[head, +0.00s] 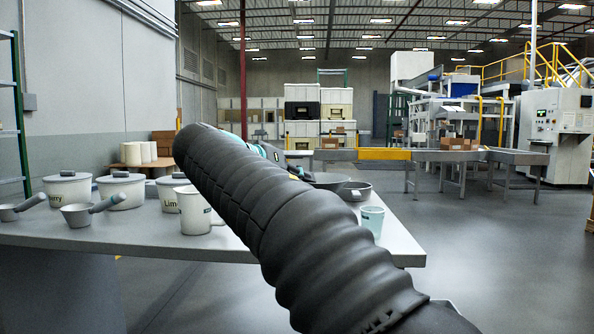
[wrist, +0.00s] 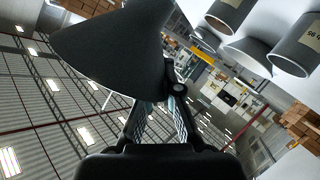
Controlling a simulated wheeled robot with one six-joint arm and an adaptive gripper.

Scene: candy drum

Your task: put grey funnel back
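The grey funnel (wrist: 115,50) is a dark cone that fills the upper left middle of the wrist view. My gripper (wrist: 162,98) has its fingers closing in on the funnel's lower right part, and the funnel appears held between them. The exact contact is partly hidden behind the funnel and fingers. In the head view my dark arm covers the middle, and I cannot make out the gripper's fingers or the funnel there. The place where the funnel belongs cannot be told from these frames.
The table (head: 405,245) carries lidded white pots (head: 122,190), ladles (head: 78,215), a white jug (head: 196,212), a dark shallow dish (head: 350,189) and a teal cup (head: 372,221). Grey containers (wrist: 293,50) show in the wrist view. Open floor lies right of the table.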

